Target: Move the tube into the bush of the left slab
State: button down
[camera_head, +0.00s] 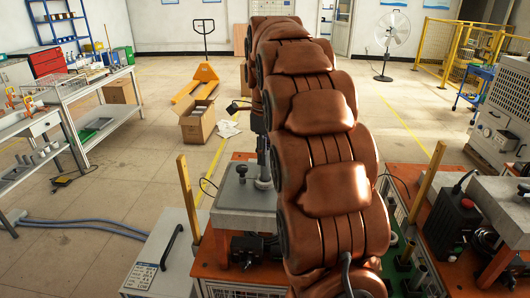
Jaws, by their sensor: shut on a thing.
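My brown arm runs up the middle and hides much of the work area. My dark gripper (258,121) shows in part at the arm's left edge, fingers pointing down, shut on the tube. The tube (262,152) is a thin dark upright piece, partly hidden by the arm. The left slab (250,198) is a grey block on an orange-topped bench. A dark round bush (264,183) stands on the slab under the tube. I cannot tell whether the tube's lower end is above it or inside it. A small dark fitting (242,171) stands to its left.
Yellow posts (188,199) rise beside the bench. A second grey slab (503,203) and a black box (453,222) stand at the right. A white case (160,262) is at lower left. Open floor lies to the left, with a cardboard box (198,123) behind.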

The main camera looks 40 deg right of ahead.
jog(key=shift+f+b, duration=0.4)
jog(key=shift+f, duration=0.45)
jog(key=c, duration=0.9)
grip_release()
jog(key=shift+r, duration=3.75)
